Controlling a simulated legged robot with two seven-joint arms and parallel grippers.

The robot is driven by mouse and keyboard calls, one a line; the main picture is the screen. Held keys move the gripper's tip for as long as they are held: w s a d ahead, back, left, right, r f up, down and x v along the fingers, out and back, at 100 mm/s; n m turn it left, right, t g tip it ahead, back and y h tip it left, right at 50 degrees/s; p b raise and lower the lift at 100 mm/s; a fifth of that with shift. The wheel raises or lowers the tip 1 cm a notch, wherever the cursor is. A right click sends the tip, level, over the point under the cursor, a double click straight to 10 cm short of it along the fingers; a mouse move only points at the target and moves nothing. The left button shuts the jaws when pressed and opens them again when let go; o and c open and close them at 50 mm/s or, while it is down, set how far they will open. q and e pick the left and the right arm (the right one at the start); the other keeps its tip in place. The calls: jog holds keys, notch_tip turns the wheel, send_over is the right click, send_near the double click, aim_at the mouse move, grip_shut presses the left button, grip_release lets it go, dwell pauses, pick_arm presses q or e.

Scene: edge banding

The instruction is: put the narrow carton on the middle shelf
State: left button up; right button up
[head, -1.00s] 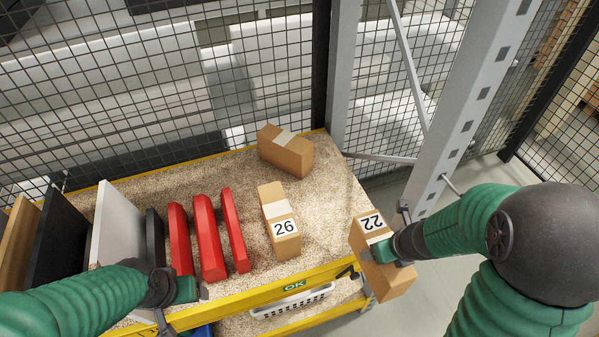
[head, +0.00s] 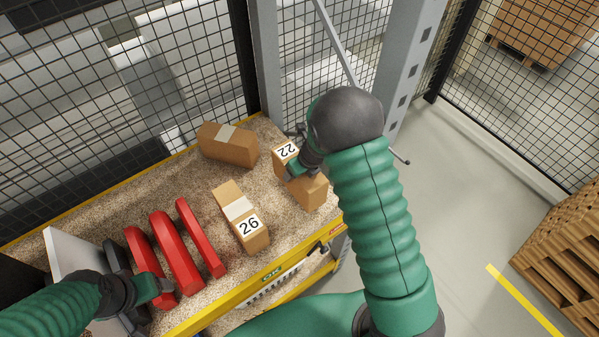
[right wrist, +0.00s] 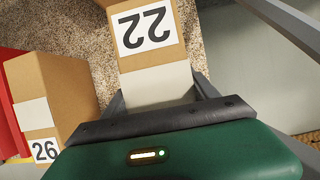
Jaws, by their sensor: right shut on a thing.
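A brown carton labelled 22 (head: 313,192) is in my right gripper (head: 298,172), over the right end of the speckled shelf top (head: 200,186). I cannot tell whether it touches the surface. In the right wrist view, the jaws (right wrist: 160,98) are around the 22 carton (right wrist: 152,52), across its pale tape band. A carton labelled 26 (head: 236,207) lies to its left, and it also shows in the right wrist view (right wrist: 58,85). My left gripper (head: 160,290) is beside the red parts at lower left; its fingers are too unclear to judge.
An unlabelled carton (head: 228,145) lies at the back. Several red parts (head: 174,250) stand left of the 26 carton. A grey upright post (head: 400,75) and wire mesh rise behind. A white basket (head: 275,286) is on a lower level below the yellow front edge (head: 250,285).

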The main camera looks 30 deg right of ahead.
jog(key=f, duration=0.1)
jog(key=s+f+b, duration=0.1)
jog(key=f, duration=0.1)
jog(key=shift+a, duration=0.2)
jog(key=shift+w+d+f, duration=0.15)
jog(key=shift+w+d, duration=0.1)
jog(key=shift+d, duration=0.05)
jog(key=o, duration=1.6)
jog(key=shift+d+f, duration=0.1)
jog(key=shift+d, duration=0.1)
jog(key=shift+o, duration=1.3)
jog(key=shift+d, duration=0.15)
jog(key=shift+s, duration=0.1)
